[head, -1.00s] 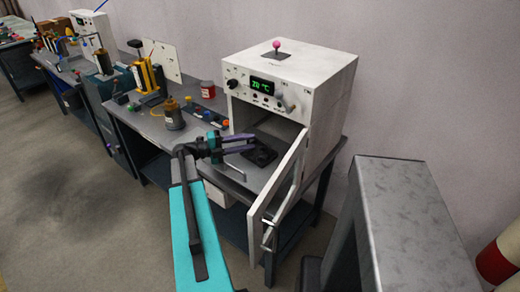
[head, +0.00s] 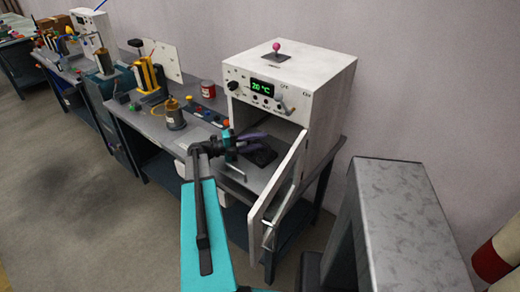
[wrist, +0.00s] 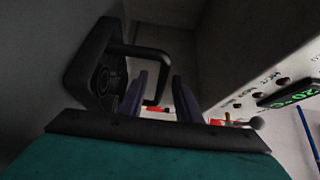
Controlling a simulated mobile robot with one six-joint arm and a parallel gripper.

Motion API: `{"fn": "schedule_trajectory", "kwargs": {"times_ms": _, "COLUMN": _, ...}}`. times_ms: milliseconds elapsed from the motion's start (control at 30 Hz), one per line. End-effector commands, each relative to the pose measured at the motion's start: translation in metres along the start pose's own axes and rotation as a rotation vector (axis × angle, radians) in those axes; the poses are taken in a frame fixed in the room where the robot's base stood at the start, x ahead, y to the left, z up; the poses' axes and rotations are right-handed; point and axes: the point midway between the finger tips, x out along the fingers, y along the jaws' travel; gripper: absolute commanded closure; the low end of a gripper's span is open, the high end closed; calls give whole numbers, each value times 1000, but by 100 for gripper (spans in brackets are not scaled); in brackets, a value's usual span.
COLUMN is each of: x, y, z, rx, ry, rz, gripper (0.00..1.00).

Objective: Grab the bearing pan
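The bearing pan (head: 262,156) is a dark, flat pan inside the open oven, partly behind my gripper in the head view. In the wrist view the pan (wrist: 92,62) is black, with round dark ring shapes in it and a bent black handle (wrist: 160,62). My gripper (head: 264,142) reaches into the oven mouth at the pan. Its two purple fingers (wrist: 160,85) are apart in the wrist view, and the handle's end shows in the gap between them. I cannot tell whether either finger touches the handle.
The white oven (head: 315,100) shows a green "20 °C" display. Its door (head: 278,185) hangs open close to the right of my arm. A red jar (head: 208,89), a brown spool (head: 175,118) and small coloured parts stand on the bench to the left. A grey box-like block (head: 405,210) is at right.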

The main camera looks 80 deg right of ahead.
Motion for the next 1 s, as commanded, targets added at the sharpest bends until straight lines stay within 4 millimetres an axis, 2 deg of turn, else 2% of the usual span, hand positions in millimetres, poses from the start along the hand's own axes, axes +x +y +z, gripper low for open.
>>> {"fn": "schedule_trajectory", "kwargs": {"times_ms": 467, "x": 0, "y": 0, "z": 0, "rx": 0, "ry": 1, "rz": 0, "gripper": 69}}
{"fn": "schedule_trajectory", "kwargs": {"times_ms": 600, "x": 0, "y": 0, "z": 0, "rx": 0, "ry": 1, "rz": 0, "gripper": 93}}
{"fn": "schedule_trajectory", "kwargs": {"times_ms": 667, "x": 0, "y": 0, "z": 0, "rx": 0, "ry": 1, "rz": 0, "gripper": 100}}
{"fn": "schedule_trajectory", "kwargs": {"times_ms": 1000, "x": 0, "y": 0, "z": 0, "rx": 0, "ry": 2, "rz": 0, "gripper": 100}}
